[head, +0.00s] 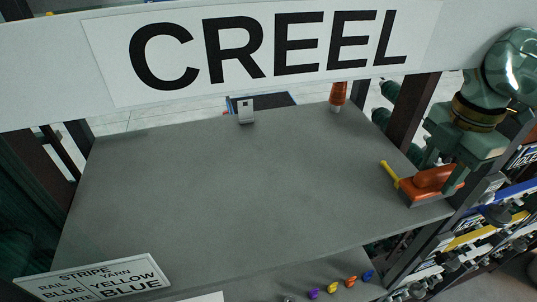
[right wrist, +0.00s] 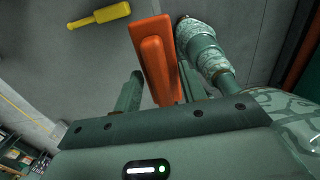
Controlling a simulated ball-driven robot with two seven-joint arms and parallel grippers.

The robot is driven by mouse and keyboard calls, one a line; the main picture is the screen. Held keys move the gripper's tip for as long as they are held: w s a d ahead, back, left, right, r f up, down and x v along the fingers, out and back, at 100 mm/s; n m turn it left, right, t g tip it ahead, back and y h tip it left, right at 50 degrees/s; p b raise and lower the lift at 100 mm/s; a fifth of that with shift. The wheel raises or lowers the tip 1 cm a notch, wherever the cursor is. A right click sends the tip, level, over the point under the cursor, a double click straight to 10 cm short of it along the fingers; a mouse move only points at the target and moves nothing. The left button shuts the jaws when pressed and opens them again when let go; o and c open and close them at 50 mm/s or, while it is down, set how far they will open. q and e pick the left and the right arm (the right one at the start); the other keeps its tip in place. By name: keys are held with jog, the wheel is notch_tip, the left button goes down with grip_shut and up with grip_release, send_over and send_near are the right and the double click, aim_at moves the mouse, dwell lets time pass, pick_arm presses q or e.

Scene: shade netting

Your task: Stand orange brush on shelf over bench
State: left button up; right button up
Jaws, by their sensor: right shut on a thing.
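The orange brush (head: 432,180) has an orange body and a grey lower part. It is at the right edge of a wide grey surface (head: 230,190); I cannot tell whether it touches it. My right gripper (head: 443,176) is shut on the brush, with a finger on each side of it. In the right wrist view the brush's orange body (right wrist: 157,55) shows between the green fingers. I cannot tell whether the grey surface is the shelf or the bench. My left gripper is not in view.
A yellow handle-shaped thing (head: 389,173) lies close to the brush. An orange-handled thing (head: 338,93) and a grey clip-like block (head: 246,110) are at the back edge. A CREEL sign (head: 265,48) spans the top. A label card (head: 95,279) is front left. The middle is clear.

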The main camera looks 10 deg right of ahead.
jog(key=shift+w, duration=0.25)
jog(key=shift+w+a+f, duration=0.1)
jog(key=shift+a+f, duration=0.1)
jog(key=shift+a, duration=0.25)
jog(key=shift+w+a+f, duration=0.1)
jog(key=shift+a+f, duration=0.1)
jog(key=shift+a, duration=0.2)
jog(key=w+a+f, duration=0.2)
jog(key=a+f, duration=0.1)
jog(key=w+a+f, duration=0.2)
jog(key=a+f, duration=0.1)
jog(key=f, duration=0.1)
jog(key=w+a+f, duration=0.3)
jog(key=f, duration=0.1)
jog(key=shift+a+f, duration=0.2)
jog(key=shift+a, duration=0.15)
jog(key=shift+w+f, duration=0.1)
jog(key=shift+f, duration=0.25)
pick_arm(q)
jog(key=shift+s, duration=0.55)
pick_arm(e)
jog(key=shift+d, duration=0.1)
